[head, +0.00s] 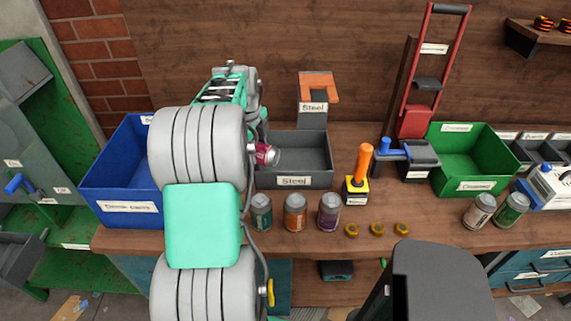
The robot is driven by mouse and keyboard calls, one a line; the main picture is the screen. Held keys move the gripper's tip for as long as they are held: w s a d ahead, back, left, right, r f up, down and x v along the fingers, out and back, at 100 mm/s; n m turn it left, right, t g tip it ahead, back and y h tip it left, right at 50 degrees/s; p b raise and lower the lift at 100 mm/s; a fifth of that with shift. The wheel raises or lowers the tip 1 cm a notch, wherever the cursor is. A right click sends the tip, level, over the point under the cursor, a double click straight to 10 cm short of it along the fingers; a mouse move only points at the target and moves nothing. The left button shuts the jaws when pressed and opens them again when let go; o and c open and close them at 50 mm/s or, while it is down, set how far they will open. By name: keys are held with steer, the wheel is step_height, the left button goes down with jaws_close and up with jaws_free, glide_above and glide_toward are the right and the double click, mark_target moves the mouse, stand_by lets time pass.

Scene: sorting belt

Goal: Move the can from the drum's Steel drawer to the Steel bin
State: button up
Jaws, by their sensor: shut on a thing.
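A dark red can (267,154) lies on its side over the left part of the grey Steel bin (293,181). My gripper (260,145) is shut on this can, and my own arm hides most of the fingers. The can is at or just above the bin's opening; I cannot tell whether it touches the bin. The bin's visible inside looks bare. A grey post with an orange top and a Steel label (313,107) stands behind the bin. I cannot make out the drum's Steel drawer in this view.
A blue bin (128,207) stands left, partly behind my arm. Cans (295,212) stand in front of the Steel bin. An orange-handled lever (362,165) is right of it, then a green bin (470,187). Green cabinets (40,130) stand far left.

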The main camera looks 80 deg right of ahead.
steer(key=s+d, duration=0.1)
steer(key=s+d+f, duration=0.1)
steer(key=s+d+f+p, duration=0.1)
steer(key=d, duration=0.1)
steer(key=s+d+f+p, duration=0.1)
steer(key=f, duration=0.2)
steer(key=s+d+f+p, duration=0.1)
steer(key=f, duration=0.2)
steer(key=d+f, duration=0.2)
steer(key=f, duration=0.1)
steer(key=shift+s+p, duration=0.4)
steer(key=shift+a+f+b, duration=0.1)
steer(key=shift+f+b, duration=0.6)
steer(key=shift+b, duration=0.1)
steer(key=o, duration=1)
steer(key=shift+o, duration=0.2)
steer(key=shift+r, duration=0.1)
